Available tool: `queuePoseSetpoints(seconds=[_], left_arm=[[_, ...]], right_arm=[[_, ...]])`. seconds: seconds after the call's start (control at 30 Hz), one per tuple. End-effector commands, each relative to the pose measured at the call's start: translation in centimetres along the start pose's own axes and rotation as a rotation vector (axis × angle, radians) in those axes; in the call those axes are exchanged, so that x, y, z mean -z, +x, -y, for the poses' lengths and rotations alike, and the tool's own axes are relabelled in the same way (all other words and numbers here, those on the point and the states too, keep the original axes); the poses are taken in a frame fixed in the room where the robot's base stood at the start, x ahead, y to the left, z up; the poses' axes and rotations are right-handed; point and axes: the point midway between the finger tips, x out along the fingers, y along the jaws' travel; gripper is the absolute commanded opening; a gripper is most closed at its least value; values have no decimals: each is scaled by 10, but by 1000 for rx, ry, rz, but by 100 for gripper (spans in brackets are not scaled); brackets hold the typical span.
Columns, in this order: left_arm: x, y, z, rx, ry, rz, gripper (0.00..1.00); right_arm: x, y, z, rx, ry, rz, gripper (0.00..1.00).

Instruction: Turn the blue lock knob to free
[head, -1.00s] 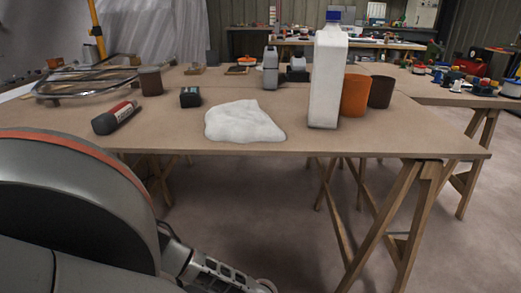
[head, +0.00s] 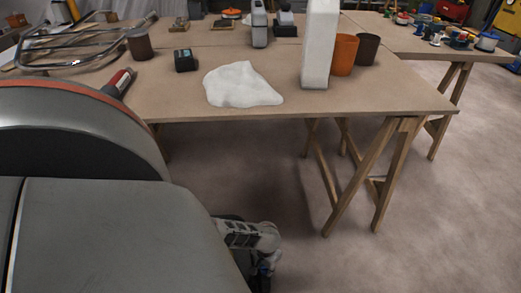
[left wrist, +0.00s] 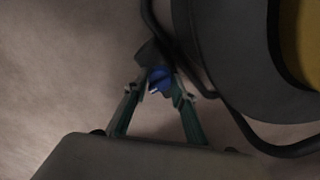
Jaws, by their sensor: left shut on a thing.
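The blue lock knob (left wrist: 160,78) shows in the left wrist view, on a dark mount at the edge of a dark round body (left wrist: 222,50). A short pale mark shows at its lower left; I cannot read its setting. My left gripper (left wrist: 159,90) has its two green-grey fingers on either side of the knob and is shut on it. In the head view my left gripper (head: 264,270) is low, below the table's front edge, partly hidden; a small blue patch shows there. My right gripper is in neither view.
A yellow area (left wrist: 303,40) lies inside the round body. The floor at right is clear.

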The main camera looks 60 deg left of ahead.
Motion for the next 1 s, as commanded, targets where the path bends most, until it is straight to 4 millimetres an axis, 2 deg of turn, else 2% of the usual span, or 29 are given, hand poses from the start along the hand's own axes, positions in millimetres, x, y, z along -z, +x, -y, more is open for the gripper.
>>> queuePoseSetpoints(seconds=[0.03,0.6,0.77,1.0], left_arm=[[3,-5,-3,-5,-49,-4,4],[0,-1,-2,-2,-566,3,4],[-1,0,-2,-1,-675,4,4],[-2,1,-1,0,-782,4,4]], right_arm=[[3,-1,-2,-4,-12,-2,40],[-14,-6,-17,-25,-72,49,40],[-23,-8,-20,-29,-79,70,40],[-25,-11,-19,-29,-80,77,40]])
